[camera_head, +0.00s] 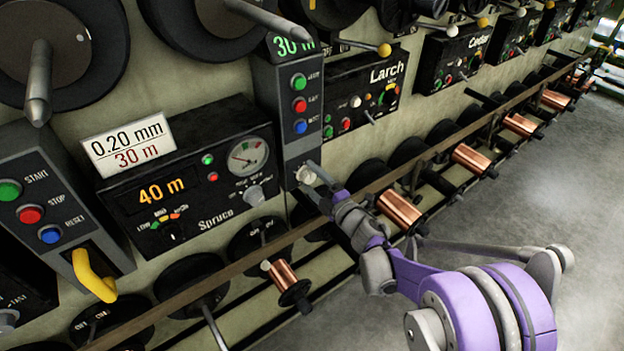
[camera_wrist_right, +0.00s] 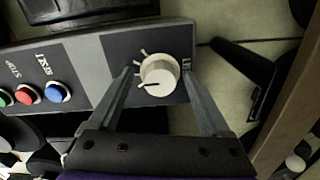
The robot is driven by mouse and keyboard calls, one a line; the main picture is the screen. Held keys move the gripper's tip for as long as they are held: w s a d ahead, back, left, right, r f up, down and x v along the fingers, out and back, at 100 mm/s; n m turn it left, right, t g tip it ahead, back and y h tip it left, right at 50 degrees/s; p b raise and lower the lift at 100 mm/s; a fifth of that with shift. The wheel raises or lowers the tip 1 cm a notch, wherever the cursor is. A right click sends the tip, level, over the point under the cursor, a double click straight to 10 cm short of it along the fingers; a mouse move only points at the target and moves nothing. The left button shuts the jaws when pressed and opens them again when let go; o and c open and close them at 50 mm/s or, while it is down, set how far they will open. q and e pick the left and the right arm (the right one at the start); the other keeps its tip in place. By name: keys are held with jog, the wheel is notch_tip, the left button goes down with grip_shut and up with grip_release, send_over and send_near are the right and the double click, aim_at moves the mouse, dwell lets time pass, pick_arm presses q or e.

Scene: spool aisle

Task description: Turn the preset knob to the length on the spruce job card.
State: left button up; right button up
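The spruce job card (camera_head: 128,143) is white and reads 0.20 mm and 30 m; it stands on the Spruce box (camera_head: 190,180). That box shows 40 m in amber. The grey column to its right has a green display (camera_head: 292,45) reading 30 m. The pale preset knob (camera_head: 306,174) is low on this column. My right gripper (camera_head: 312,180) is at the knob. In the right wrist view, its fingers stand open on both sides of the knob (camera_wrist_right: 158,75), very close to it; contact is unclear. The knob's dark line points left. My left gripper is out of view.
Green, red and blue buttons (camera_head: 300,104) sit above the knob. The Larch box (camera_head: 364,92) is to the right. A rail (camera_head: 260,246) and copper spools (camera_head: 400,210) lie below. Grey floor is clear at right.

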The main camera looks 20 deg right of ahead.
jog(key=shift+s, duration=0.15)
jog(key=v, duration=1)
jog(key=shift+s+p, duration=0.25)
jog(key=shift+p, duration=0.2)
jog(key=shift+d, duration=0.15)
